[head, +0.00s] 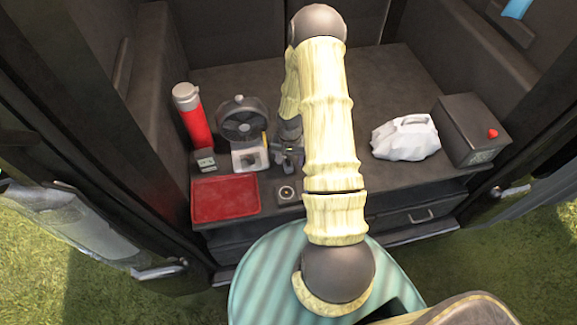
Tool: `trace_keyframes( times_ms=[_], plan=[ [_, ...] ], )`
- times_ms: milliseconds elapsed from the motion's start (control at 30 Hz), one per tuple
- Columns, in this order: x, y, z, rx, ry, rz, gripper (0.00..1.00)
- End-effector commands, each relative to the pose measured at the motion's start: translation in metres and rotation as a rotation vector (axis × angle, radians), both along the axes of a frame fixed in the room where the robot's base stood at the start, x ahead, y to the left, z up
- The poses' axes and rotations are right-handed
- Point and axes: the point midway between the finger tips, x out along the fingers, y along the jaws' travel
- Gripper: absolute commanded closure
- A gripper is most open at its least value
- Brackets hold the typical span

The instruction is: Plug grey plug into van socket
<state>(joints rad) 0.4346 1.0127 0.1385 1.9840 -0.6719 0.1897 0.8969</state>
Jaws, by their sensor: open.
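A small dark block with a pale-ringed round opening (287,193), apparently the van socket, sits at the front edge of the van's dark floor, right of a red tray. My gripper (291,158) is open, pointing down just behind this block and partly hidden by my arm. Small dark grey parts show around the fingertips; I cannot tell whether the grey plug is among them. A small grey block with pale markings (205,161) lies behind the tray, apart from my gripper.
The red tray (225,197) lies at the front left. Behind it stand a red flask (193,120), a dark fan (241,119) and a whitish box (249,157). A white crumpled-looking bundle (406,139) and a dark box with a red knob (472,130) are at the right.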

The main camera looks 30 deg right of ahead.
Motion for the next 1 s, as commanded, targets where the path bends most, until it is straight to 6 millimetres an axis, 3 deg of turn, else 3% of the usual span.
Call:
trace_keyframes(
  times_ms=[300, 833, 1000],
  plan=[
    [0.001, 0.003, -0.034, 0.000, 0.001, 0.001, 0.43],
    [0.002, 0.003, -0.035, 0.000, 0.000, 0.001, 0.43],
    [0.002, 0.003, -0.035, 0.000, 0.000, 0.001, 0.74]
  ],
)
